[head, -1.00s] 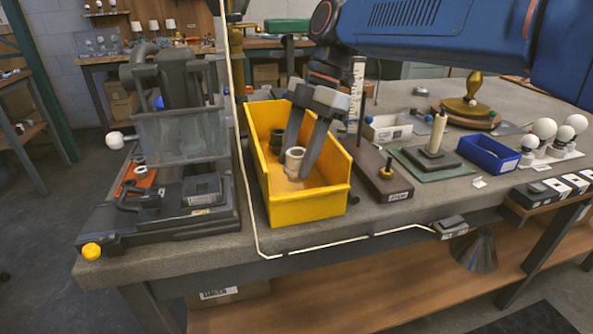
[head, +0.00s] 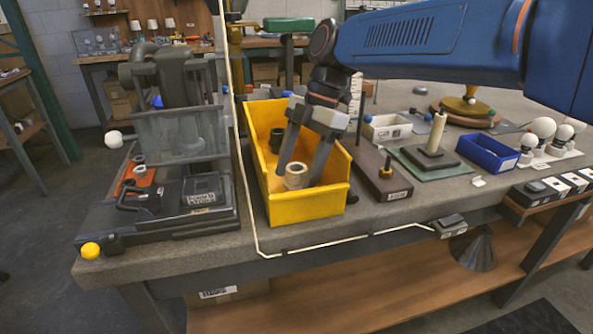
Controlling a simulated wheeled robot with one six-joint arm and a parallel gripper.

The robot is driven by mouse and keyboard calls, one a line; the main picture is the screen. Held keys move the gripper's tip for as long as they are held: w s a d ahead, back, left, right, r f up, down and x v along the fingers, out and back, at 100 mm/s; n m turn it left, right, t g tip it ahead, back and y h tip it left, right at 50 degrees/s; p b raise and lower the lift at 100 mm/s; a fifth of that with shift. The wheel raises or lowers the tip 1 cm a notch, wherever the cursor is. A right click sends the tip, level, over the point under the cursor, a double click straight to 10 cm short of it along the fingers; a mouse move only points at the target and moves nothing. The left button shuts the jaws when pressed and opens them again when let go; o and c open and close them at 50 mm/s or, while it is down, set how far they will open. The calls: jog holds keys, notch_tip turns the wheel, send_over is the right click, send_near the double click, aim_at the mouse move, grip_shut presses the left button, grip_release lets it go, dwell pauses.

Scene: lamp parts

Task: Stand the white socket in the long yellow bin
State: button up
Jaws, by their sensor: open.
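The long yellow bin (head: 308,207) stands on the near part of the workbench. A white socket (head: 296,176) stands upright in the near part of the bin. It looks cream in the bin's shade. A dark socket (head: 276,139) is in the bin farther back. My gripper (head: 297,181) reaches down into the bin with its fingers spread, one on each side of the white socket. The jaws are open. I cannot tell whether either finger touches the socket.
A dark press-like fixture with a clear guard (head: 180,135) stands left of the bin. A brown block with a dark post (head: 385,172) is close on the right. A blue tray (head: 487,154) and white bulbs (head: 543,128) are farther right.

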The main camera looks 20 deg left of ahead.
jog(key=v, duration=1.2)
jog(key=shift+r, duration=0.2)
jog(key=shift+s, duration=0.1)
